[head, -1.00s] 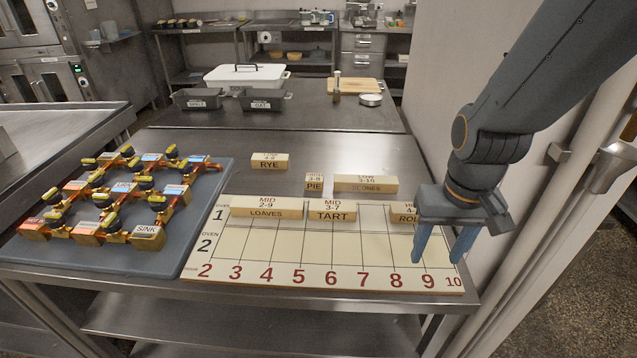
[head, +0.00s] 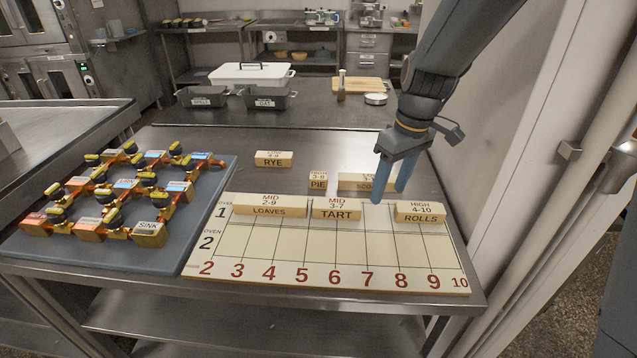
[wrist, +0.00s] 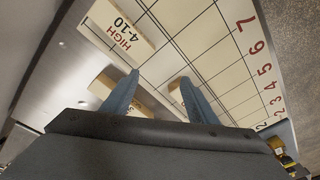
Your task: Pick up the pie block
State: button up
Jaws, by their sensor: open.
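The pie block (head: 317,181) is a small wooden block labelled PIE, HIGH 3-8. In the head view it sits on the steel table behind the board, just left of the scones block (head: 362,182). My gripper (head: 388,190) is open and empty, to the right of the pie block. Its blue fingers point down in front of the scones block and hide part of it. In the wrist view my gripper (wrist: 152,92) shows its two fingers spread apart over the board edge. I cannot make out the pie block for sure in the wrist view.
The timetable board (head: 300,250) carries the loaves block (head: 270,211), tart block (head: 337,214) and rolls block (head: 420,218) in its top row. The rye block (head: 273,162) stands behind. A grey tray (head: 185,245) with brass pipework is at left. The lower board rows are clear.

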aim_at(320, 175)
jog(key=w+a+n+y+b, duration=0.1)
jog(key=w+a+n+y, duration=0.1)
jog(key=w+a+n, duration=1)
jog(key=a+f+p, duration=0.1)
jog(key=f, duration=0.1)
jog(key=w+a+f+m+p, duration=0.1)
jog(key=a+f, duration=0.1)
jog(key=f, duration=0.1)
jog(key=a+f+m+p, duration=0.1)
jog(key=f, duration=0.1)
jog(key=shift+w+a+f+g, duration=0.2)
jog(key=shift+w+g, duration=0.1)
jog(key=shift+g, duration=0.1)
jog(key=c, duration=1.1)
